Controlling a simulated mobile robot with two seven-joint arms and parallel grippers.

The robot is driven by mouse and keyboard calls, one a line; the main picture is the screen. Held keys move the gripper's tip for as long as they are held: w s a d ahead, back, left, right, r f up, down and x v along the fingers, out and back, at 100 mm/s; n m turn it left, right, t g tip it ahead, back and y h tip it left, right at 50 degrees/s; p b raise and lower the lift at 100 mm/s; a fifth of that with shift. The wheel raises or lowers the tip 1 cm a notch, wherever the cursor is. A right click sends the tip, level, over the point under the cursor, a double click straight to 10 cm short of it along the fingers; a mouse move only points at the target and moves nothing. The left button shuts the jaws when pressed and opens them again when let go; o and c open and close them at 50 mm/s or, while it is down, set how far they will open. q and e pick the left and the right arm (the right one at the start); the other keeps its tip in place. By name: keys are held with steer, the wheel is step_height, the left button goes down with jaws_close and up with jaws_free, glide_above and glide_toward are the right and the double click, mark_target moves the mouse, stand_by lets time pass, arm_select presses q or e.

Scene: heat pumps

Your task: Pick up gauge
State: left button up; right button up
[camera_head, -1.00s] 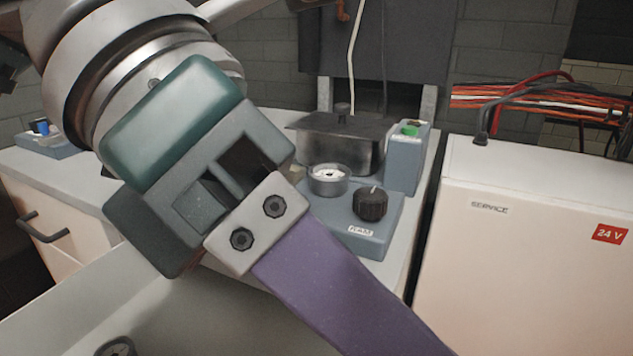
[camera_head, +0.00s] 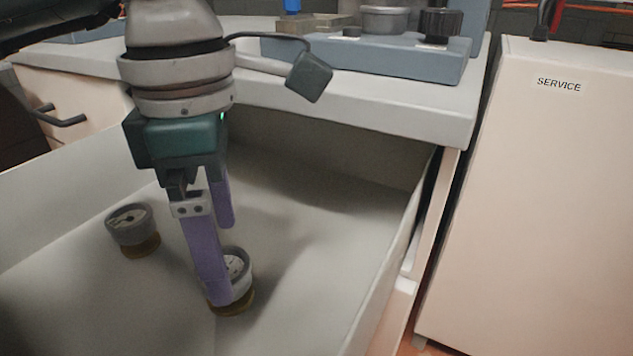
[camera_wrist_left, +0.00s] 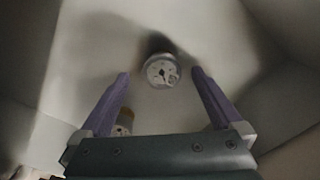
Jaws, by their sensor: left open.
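In the left wrist view, one gauge (camera_wrist_left: 162,71) shows face-on between the open fingertips (camera_wrist_left: 160,74), with no clear contact. A second gauge (camera_wrist_left: 124,120) is partly covered by the left-hand finger and the gripper body. My right gripper is out of view.
The drawer wall (camera_head: 395,235) stands right of the gripper. The countertop (camera_head: 400,105) overhangs behind, bearing a blue-grey fixture (camera_head: 400,62) with a round cup (camera_head: 385,20) and a black knob (camera_head: 440,24). A white SERVICE cabinet (camera_head: 540,190) stands at right. The drawer floor right of the gauges is clear.

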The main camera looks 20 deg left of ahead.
arm_select(q)
step_height(320, 180, down, 4)
steer(key=shift+s+d+r+b, duration=0.1)
steer(key=shift+s+b, duration=0.05)
steer(key=shift+b, duration=0.4)
jaws_close()
stand_by(0.3)
